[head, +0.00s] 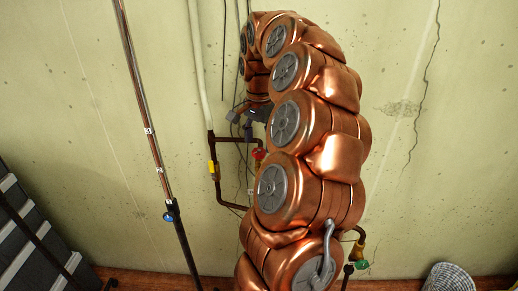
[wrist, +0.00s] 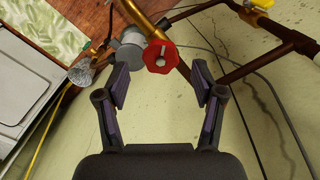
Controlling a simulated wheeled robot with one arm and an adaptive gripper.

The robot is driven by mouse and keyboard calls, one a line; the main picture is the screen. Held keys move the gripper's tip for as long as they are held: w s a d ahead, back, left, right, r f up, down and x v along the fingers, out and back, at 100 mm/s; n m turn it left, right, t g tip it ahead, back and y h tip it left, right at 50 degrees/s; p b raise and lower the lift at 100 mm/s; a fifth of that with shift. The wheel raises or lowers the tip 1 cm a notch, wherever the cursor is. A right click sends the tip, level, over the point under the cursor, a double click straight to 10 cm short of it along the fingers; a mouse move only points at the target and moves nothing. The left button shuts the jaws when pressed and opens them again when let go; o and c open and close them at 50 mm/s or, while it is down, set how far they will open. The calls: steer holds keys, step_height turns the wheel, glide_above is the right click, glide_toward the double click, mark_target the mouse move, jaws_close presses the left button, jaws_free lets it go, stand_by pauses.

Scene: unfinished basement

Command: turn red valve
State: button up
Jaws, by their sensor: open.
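The red valve (wrist: 160,57) is a round, scalloped red wheel on a brass pipe, seen in the wrist view at upper middle. It also shows small in the head view (head: 258,154), partly covered by my copper-coloured arm. My gripper (wrist: 162,80) is open, with its two dark fingers apart. The valve appears between and just beyond the fingertips; I cannot tell whether they touch it. In the head view my gripper is mostly hidden behind my arm.
A yellow valve handle (head: 212,167) sits left of the red one on brown pipework. A blue valve (head: 168,217) is on another pipe, and a green valve (head: 361,265) is low right. A wicker basket (head: 448,277) stands at bottom right. The cracked wall is behind.

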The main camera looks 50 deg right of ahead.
mark_target(259, 151)
steer(key=shift+f+p, duration=0.75)
steer(key=shift+f, duration=1.35)
steer(key=c, duration=1.2)
